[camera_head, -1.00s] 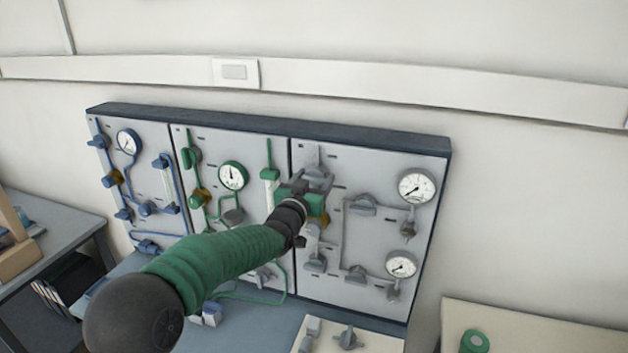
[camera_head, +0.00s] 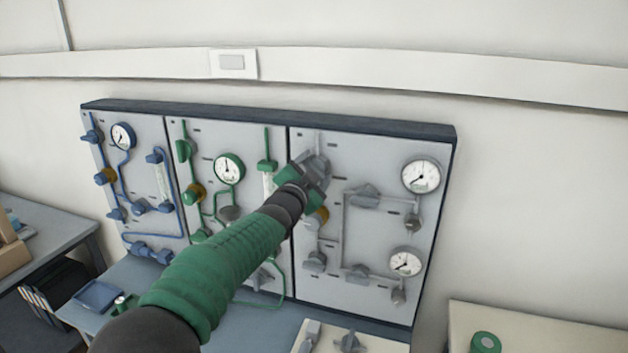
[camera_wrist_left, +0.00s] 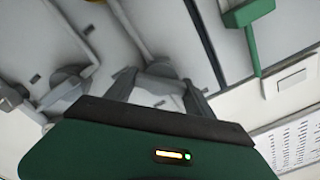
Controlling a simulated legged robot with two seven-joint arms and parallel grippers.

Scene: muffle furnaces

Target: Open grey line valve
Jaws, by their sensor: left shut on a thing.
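The grey line panel (camera_head: 385,230) is the right-hand one of three panels on the wall board. A grey valve (camera_head: 316,164) sits at its upper left, mostly hidden behind my left gripper (camera_head: 313,177). My left gripper is shut on this valve's handle. In the left wrist view, grey valve parts (camera_wrist_left: 158,72) show just beyond the dark edge of my gripper (camera_wrist_left: 150,112). My right gripper is not in view.
Two white gauges (camera_head: 420,176) and several other grey valves (camera_head: 361,195) are on the same panel. A green-line panel (camera_head: 228,140) and a blue-line panel (camera_head: 120,170) stand to the left. A bench (camera_head: 250,330) lies below. A green ring (camera_head: 486,342) sits at lower right.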

